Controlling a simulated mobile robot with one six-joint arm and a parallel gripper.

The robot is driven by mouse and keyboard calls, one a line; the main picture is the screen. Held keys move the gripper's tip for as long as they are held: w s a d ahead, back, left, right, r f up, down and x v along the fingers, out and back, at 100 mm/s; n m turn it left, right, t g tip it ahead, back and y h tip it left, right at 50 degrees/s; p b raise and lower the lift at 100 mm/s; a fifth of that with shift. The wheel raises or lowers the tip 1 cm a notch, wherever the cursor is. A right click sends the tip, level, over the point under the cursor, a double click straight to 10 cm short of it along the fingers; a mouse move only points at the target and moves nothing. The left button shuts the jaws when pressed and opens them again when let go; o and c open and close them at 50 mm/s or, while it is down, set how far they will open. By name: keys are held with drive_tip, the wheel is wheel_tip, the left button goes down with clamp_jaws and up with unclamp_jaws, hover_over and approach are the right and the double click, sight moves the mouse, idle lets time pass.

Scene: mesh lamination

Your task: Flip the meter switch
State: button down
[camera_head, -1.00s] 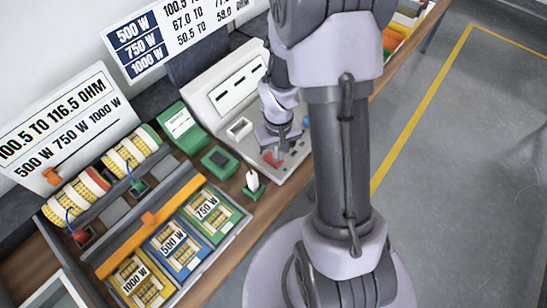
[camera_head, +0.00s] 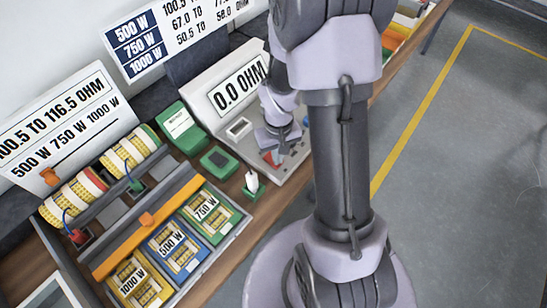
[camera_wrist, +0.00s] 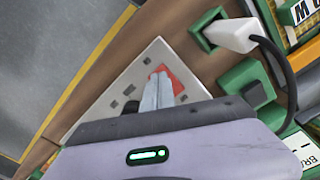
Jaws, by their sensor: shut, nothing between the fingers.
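The meter (camera_head: 228,95) is a grey sloped console on the bench, and its display reads "0.0 OHM". Its red switch (camera_head: 271,157) sits low on the console's front panel. My gripper (camera_head: 278,148) is right over that panel, with its fingers largely hidden by the wrist in the head view. In the wrist view, my gripper's fingers (camera_wrist: 158,92) are shut together with nothing between them. Their tips are at the red switch (camera_wrist: 173,79), which shows beside and beyond them. I cannot tell whether they touch it, and part of the switch is hidden.
A green block with a white plug (camera_head: 252,184) stands just in front of the meter. Green boxes (camera_head: 180,128) stand to its left. A tray (camera_head: 240,226) holds yellow, blue and green compartments, with an orange bar (camera_head: 150,222) over it. Sign boards (camera_head: 65,125) stand behind.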

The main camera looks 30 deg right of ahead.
wheel_tip(320, 180, up, 7)
drive_tip(key=p, duration=0.5)
